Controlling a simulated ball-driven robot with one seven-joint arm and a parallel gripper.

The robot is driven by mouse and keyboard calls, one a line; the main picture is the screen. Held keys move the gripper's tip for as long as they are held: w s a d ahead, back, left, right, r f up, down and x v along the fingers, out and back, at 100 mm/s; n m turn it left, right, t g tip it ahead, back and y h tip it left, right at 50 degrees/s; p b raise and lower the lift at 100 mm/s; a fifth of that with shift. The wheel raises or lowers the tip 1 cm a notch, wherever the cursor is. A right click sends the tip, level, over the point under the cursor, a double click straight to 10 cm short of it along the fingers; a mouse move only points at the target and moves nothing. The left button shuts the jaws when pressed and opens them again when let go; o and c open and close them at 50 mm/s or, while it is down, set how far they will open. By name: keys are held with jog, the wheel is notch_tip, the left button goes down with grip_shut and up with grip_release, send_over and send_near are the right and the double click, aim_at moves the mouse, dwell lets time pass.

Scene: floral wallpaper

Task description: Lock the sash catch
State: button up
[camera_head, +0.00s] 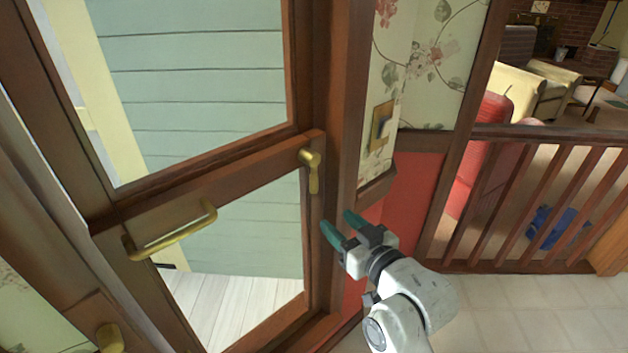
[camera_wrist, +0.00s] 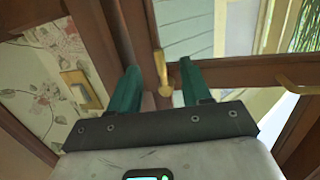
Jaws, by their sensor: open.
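The sash catch (camera_head: 312,172) is a small brass handle on the right end of the window's wooden middle rail, hanging downward. In the wrist view the catch (camera_wrist: 162,72) appears between and beyond the two fingers. My gripper (camera_head: 340,227) has two green fingertips, open and empty. In the head view it is to the right of and below the catch, near the right window post. No contact with the catch is visible. The window sash (camera_head: 250,160) has a brown frame with glass panes.
A brass pull bar (camera_head: 170,235) sits on the left of the same rail. A brass switch plate (camera_head: 381,125) is on the floral wall right of the frame. Another brass fitting (camera_head: 110,338) is at the lower left. A wooden railing (camera_head: 540,135) stands at the right.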

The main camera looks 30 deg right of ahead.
aim_at(317, 186)
jog(key=shift+t, duration=0.6)
jog(key=w+r, duration=0.1)
jog(key=w, duration=0.3)
jog(key=w+p, duration=0.1)
jog(key=w, duration=0.2)
jog(key=w+d+r, duration=0.1)
jog(key=w, duration=0.3)
jog(key=shift+w+r+p, duration=0.3)
jog(key=shift+r+p, duration=0.05)
jog(key=shift+c, duration=0.5)
grip_shut()
